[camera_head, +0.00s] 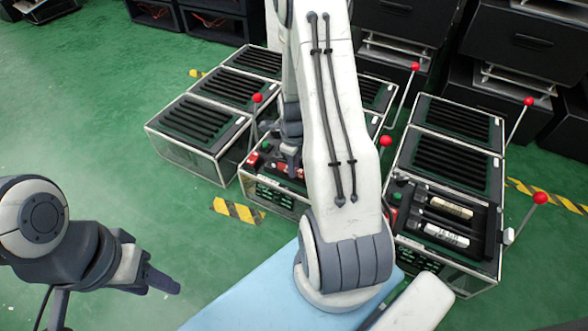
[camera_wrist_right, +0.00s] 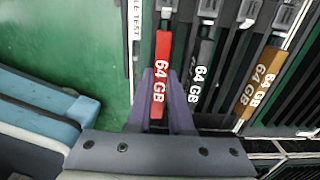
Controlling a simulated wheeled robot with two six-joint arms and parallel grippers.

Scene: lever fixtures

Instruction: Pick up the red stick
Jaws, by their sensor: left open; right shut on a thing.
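The red stick (camera_wrist_right: 162,62), marked 64 GB, stands out in the right wrist view with a metal connector at its top end. My right gripper (camera_wrist_right: 167,100) is shut on its lower part, one dark finger on each side. A dark grey stick (camera_wrist_right: 201,70) and an orange-brown stick (camera_wrist_right: 259,83) lie to its right. I cannot tell whether the red stick still touches the surface beneath. In the head view my right gripper (camera_head: 290,160) is over the middle box, partly hidden by my arm. My left gripper (camera_head: 158,281) is open and empty at the lower left.
Slotted boxes with red-knobbed levers stand at the left (camera_head: 200,125), in the middle (camera_head: 275,192) and at the right (camera_head: 447,150). The right one holds light cylinders (camera_head: 447,236). Dark cabinets (camera_head: 522,42) stand behind. Green floor (camera_head: 80,120) is clear at the left.

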